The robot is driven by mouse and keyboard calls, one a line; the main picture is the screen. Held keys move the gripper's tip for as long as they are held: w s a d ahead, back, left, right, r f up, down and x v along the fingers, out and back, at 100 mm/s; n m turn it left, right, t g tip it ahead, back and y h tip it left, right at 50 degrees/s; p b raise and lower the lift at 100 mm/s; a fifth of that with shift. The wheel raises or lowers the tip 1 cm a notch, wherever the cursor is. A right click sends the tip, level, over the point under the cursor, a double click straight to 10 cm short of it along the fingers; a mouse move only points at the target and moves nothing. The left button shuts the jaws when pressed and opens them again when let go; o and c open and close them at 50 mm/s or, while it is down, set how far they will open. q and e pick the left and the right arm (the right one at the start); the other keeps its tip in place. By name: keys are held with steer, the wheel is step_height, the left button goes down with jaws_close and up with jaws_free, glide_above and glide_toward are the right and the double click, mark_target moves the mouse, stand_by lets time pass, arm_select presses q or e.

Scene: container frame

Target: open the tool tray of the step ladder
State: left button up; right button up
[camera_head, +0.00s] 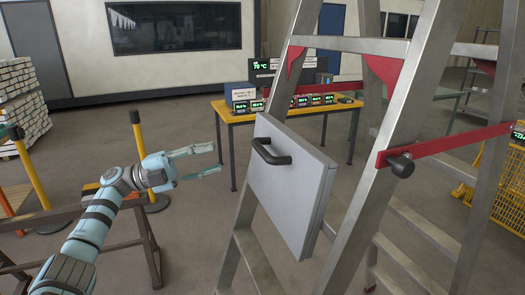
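The step ladder (408,115) stands at the right, with silver rails, wide steps and red braces. Its tool tray (286,190) is a flat grey panel hanging steeply tilted, almost upright, at the ladder's left side. A black handle (270,153) sits near the panel's top. My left gripper (214,161) is open and empty, left of the tray and apart from it, with its fingers pointing right toward the handle. My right gripper is not in view.
A yellow table (240,119) with boxes and green displays stands behind the ladder. A black knob (401,166) sits on a red bar at the ladder's right. Yellow posts (143,150) and a brown trestle stand at the left. Floor is clear between trestle and ladder.

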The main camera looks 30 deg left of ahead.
mark_target(261, 147)
arm_select(q)
steer(key=s+r+m+g, duration=0.3)
steer(key=s+r+m, duration=0.1)
steer(key=s, duration=0.1)
steer(key=p+x, duration=0.1)
steer(key=x, duration=0.4)
steer(key=p+x, duration=0.1)
steer(key=x, duration=0.3)
steer(key=p+x, duration=0.1)
steer(key=x, duration=0.4)
steer(key=shift+d+f, duration=0.25)
steer(key=shift+d, duration=0.1)
steer(key=shift+w+d+f, duration=0.1)
steer(key=shift+w+d, duration=0.1)
steer(key=shift+n, duration=0.3)
jaws_close()
